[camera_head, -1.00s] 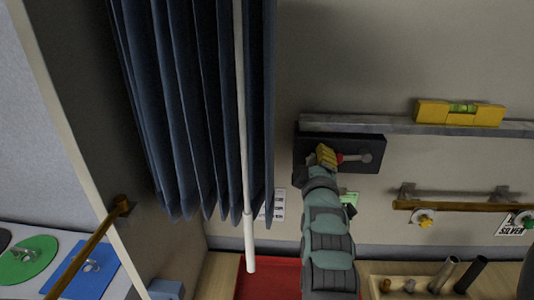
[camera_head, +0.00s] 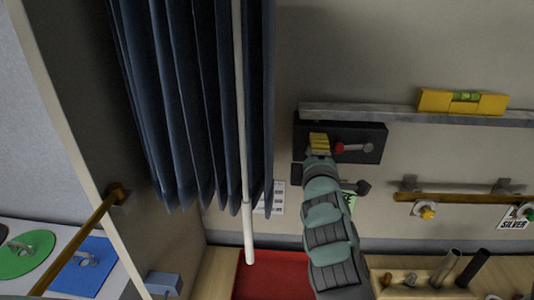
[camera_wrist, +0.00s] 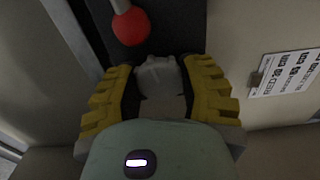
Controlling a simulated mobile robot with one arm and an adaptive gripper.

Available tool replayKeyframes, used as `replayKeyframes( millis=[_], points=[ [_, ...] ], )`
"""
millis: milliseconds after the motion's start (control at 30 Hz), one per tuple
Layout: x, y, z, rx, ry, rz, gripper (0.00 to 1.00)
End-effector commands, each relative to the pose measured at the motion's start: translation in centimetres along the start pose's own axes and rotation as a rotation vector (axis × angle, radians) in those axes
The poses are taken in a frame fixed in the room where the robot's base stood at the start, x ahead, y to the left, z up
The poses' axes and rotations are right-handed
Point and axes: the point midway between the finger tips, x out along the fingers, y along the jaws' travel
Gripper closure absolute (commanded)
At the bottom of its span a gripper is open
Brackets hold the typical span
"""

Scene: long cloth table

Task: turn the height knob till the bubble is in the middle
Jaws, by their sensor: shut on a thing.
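A yellow spirit level (camera_head: 435,101) with a green vial (camera_head: 465,97) rests on the long grey rail (camera_head: 390,114) at upper right in the head view. The rail slopes slightly down to the right there. The bubble is too small to place surely. My gripper (camera_head: 319,142) is at the left part of the dark plate (camera_head: 370,131) under the rail. In the wrist view, its yellow fingers (camera_wrist: 160,92) are shut around a pale grey knob (camera_wrist: 158,72), mostly visible between them. A red-ended lever (camera_head: 352,148) is just right of my gripper; its red ball (camera_wrist: 130,27) shows in the wrist view.
A dark blue curtain (camera_head: 180,100) with a white rod (camera_head: 243,130) hangs to the left. A wooden bar (camera_head: 460,198) with hanging tags is at right. A red tray (camera_head: 268,275) and a wooden holder with several cylinders (camera_head: 470,268) lie below.

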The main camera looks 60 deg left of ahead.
Motion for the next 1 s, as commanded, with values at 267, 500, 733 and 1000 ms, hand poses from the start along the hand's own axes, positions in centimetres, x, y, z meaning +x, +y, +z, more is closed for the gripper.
replayKeyframes(
  millis=[267, 500, 733, 1000],
  points=[
    [-0.03, -0.01, -0.32, 0.002, 0.007, 0.000, 0.95],
    [-0.03, -0.02, -0.26, 0.002, 0.006, -0.001, 0.34],
    [-0.03, -0.03, -0.19, 0.001, 0.004, -0.001, 0.25],
    [-0.87, -0.09, -0.23, 0.001, 0.005, -0.001, 0.25]
  ],
)
